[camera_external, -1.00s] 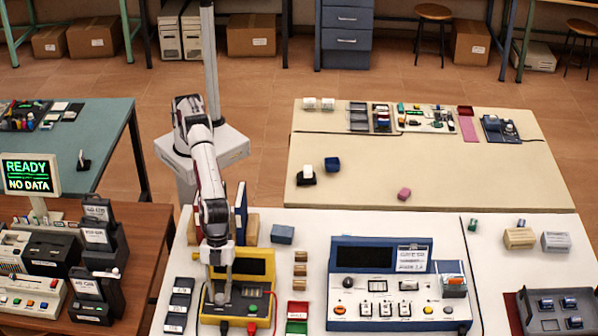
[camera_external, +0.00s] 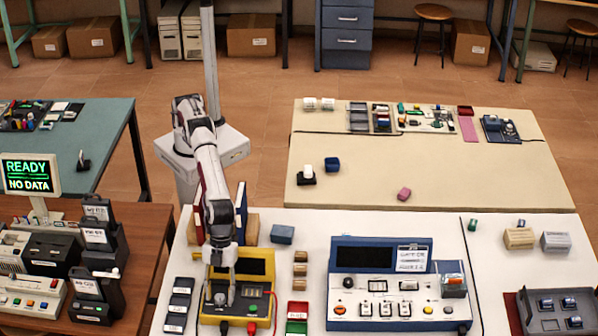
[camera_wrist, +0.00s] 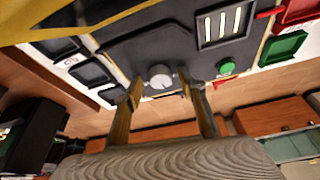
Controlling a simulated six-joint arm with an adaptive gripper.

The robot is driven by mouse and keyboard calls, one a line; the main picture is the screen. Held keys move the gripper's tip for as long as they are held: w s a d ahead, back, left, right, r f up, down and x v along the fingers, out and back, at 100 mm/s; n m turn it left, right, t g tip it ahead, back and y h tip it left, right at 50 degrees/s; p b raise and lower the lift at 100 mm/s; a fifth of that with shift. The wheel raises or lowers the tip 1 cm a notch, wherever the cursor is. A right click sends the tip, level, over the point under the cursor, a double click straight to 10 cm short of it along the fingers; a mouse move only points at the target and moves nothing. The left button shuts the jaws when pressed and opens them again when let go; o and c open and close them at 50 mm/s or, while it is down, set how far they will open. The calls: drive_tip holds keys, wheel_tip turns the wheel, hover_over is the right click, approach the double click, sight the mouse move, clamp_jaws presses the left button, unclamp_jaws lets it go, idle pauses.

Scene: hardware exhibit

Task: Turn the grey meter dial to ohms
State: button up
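The meter is a yellow-framed box with a dark face (camera_external: 258,300) on the front left of the white table. Its grey dial (camera_wrist: 160,76) is a small round knob with a pale mark, low on the dark panel in the wrist view. My gripper (camera_wrist: 160,88) is open. Its two fingers stand apart on either side of the dial, with visible gaps, and I cannot see contact. In the external view my gripper (camera_external: 222,294) points down over the meter's left part, covering much of the dial. The dial's setting labels are not readable.
A green button (camera_wrist: 226,66) and a striped window (camera_wrist: 222,24) sit beside the dial. Dark switch blocks (camera_external: 178,303) stand left of the meter, red and green trays (camera_external: 297,312) right of it. A blue console (camera_external: 382,258) stands further right.

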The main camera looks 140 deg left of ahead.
drive_tip(key=shift+r, duration=0.2)
drive_tip(key=v, duration=0.7)
idle(0.6)
drive_tip(key=shift+s, duration=0.15)
drive_tip(key=w+d+n+t+h, duration=0.25)
drive_tip(key=d+t+h, duration=0.2)
drive_tip(key=d, duration=1.25)
drive_tip(key=s+a+f+n+t+y, duration=0.2)
drive_tip(key=s+a+n+t+y, duration=0.1)
drive_tip(key=s+a+n+y, duration=0.1)
drive_tip(key=s+a+f+n+t+y, duration=0.2)
drive_tip(key=s+a+n+t+y, duration=0.1)
drive_tip(key=a+n+y, duration=0.4)
drive_tip(key=shift+s+a+f+y, duration=0.4)
drive_tip(key=shift+s+a, duration=0.25)
drive_tip(key=shift+s, duration=0.2)
drive_tip(key=shift+w, duration=0.1)
